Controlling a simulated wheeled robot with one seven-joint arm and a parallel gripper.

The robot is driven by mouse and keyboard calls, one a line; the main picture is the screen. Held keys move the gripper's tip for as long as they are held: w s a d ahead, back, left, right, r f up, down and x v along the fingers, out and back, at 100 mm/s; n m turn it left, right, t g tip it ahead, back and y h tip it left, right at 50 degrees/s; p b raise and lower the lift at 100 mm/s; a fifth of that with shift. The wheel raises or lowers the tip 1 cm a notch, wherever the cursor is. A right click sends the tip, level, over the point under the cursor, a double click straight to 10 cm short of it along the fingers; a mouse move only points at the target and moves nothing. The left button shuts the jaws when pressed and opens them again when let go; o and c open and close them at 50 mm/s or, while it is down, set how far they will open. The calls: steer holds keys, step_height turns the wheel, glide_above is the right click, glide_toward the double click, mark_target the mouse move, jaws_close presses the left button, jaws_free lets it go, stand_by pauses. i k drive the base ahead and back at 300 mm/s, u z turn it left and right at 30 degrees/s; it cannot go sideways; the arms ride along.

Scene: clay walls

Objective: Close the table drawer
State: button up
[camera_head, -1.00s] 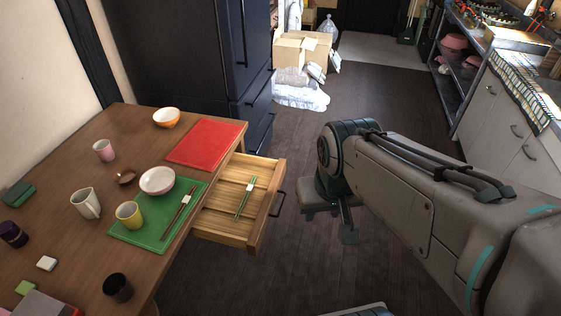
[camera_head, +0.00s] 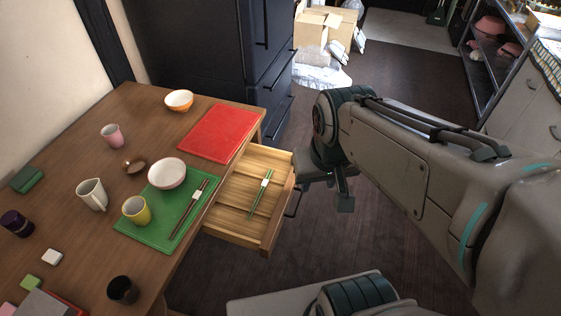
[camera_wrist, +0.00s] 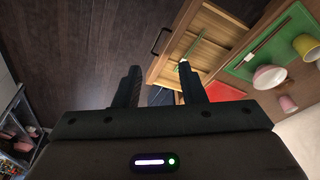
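The table drawer (camera_head: 283,218) is pulled open from the right side of the wooden table (camera_head: 75,160). Its dark bar handle (camera_head: 294,203) is on its front, which faces right. Green chopsticks with a white band (camera_head: 261,194) lie inside. My gripper (camera_head: 342,192) is right of the handle, apart from it and partly hidden by my arm. In the wrist view my gripper (camera_wrist: 160,72) has its two dark fingers spread with nothing between them. The drawer (camera_wrist: 164,58) and its handle (camera_wrist: 159,41) show beyond the fingers there.
A red mat (camera_head: 217,132) and a green mat (camera_head: 145,230) lie on the tabletop, with bowls and cups around. A dark fridge (camera_head: 215,50) stands behind the table. The dark floor (camera_head: 400,105) right of the drawer is clear; cabinets (camera_head: 520,110) stand at far right.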

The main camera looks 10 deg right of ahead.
mark_target(226, 220)
steer(key=k, duration=0.5)
steer(key=z, duration=0.95)
steer(key=i, duration=0.7)
steer(key=u, duration=0.6)
